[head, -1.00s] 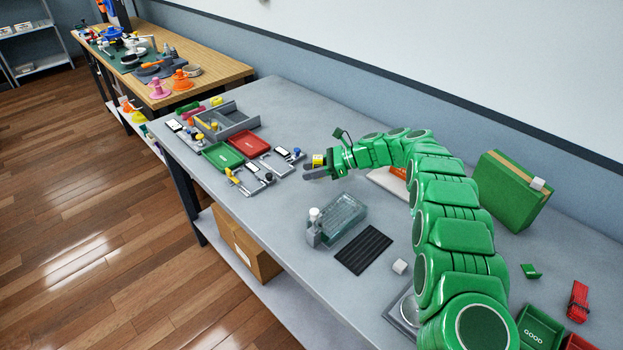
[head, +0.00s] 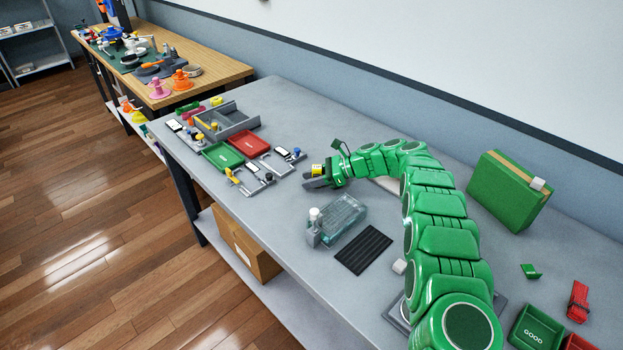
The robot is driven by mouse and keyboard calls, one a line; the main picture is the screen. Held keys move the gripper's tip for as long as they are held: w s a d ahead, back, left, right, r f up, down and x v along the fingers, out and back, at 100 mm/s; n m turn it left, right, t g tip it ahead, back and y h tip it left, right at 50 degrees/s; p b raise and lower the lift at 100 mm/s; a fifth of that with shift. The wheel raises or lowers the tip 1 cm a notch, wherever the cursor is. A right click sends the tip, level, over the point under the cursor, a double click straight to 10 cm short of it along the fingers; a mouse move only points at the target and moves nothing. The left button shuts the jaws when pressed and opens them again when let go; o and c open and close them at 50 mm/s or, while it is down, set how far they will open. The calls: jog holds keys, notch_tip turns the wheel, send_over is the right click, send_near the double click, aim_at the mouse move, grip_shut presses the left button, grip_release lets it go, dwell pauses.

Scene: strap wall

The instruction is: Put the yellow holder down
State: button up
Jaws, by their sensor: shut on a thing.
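My gripper (head: 316,178) is at the end of my green arm, low over the middle of the grey bench. It is shut on a small yellow holder (head: 317,170), which shows above and between the dark fingers. The fingers hide part of the holder. I cannot tell whether the holder touches the bench top.
Left of the gripper are metal fixtures (head: 247,181), a green tray (head: 222,155), a red tray (head: 250,143) and a grey divided box (head: 232,116). A clear case (head: 343,215) and black ribbed mat (head: 364,250) lie nearer. A green box (head: 507,190) stands right.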

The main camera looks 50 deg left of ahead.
jog(key=o, duration=1.1)
jog(key=shift+f, duration=0.1)
jog(key=v, duration=1.2)
